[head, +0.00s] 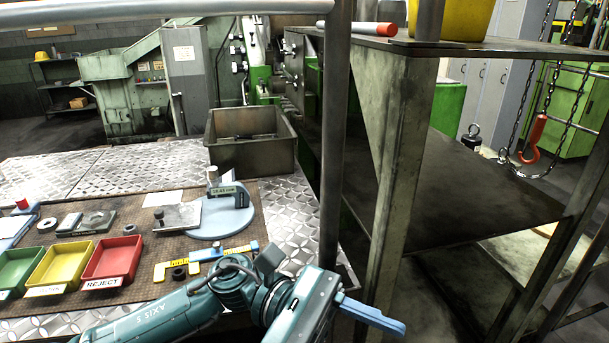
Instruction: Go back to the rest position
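My teal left arm comes in from the lower left and reaches across the front of the workbench. Its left gripper (402,328) is at the bottom middle, with a light blue finger pointing right, past the bench's right edge and in front of the steel rack. Only one finger shows clearly, so its opening cannot be told. I see nothing held at its visible tip. My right gripper is not in view.
The bench holds a red REJECT tray (112,258), a yellow tray (60,268), a green tray (18,272), a yellow caliper (205,262), a round gauge stand (222,220) and a metal bin (250,153). A rail post (333,130) and steel rack (400,160) stand close to the gripper.

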